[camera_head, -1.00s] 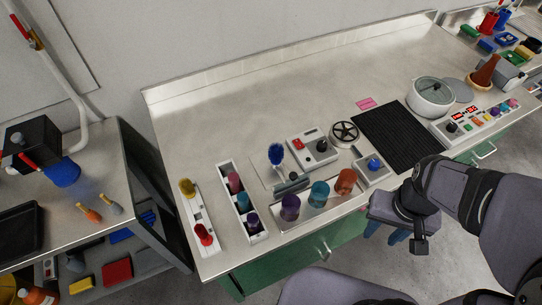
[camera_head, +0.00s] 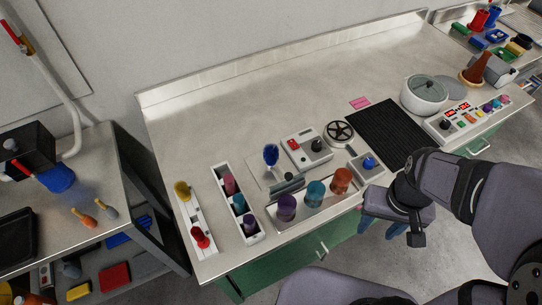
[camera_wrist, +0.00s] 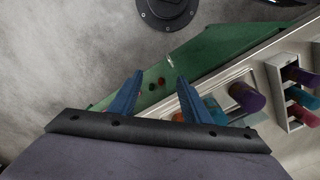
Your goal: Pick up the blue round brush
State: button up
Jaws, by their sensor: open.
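A blue round-headed tool that looks like the blue round brush (camera_head: 271,155) stands upright on the counter, behind the row of colored cylinders, in the head view. I cannot make out its bristles. My gripper (camera_head: 382,227) is in front of the counter's front edge, to the right of and nearer than the brush, well apart from it. In the wrist view my gripper (camera_wrist: 158,88) shows two blue fingers spread apart with nothing between them. I cannot identify the brush in the wrist view.
A tray with purple, teal and orange cylinders (camera_head: 315,194) stands between the brush and the counter's front edge. A control box (camera_head: 306,146) is right of the brush, and a white rack (camera_head: 226,178) is left. The counter's back part (camera_head: 220,110) is clear.

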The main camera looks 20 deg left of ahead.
jog(key=w+a+r+n, duration=0.2)
jog(key=w+a+n, duration=0.5)
jog(key=w+n, duration=0.15)
jog(key=n+p, duration=0.1)
jog(key=n, duration=1.7)
send_over(271, 148)
jog(key=shift+w+f, duration=0.1)
jog(key=shift+f, duration=0.05)
jog(key=shift+f+p, duration=1.95)
jog(key=shift+f, duration=1.7)
grip_shut()
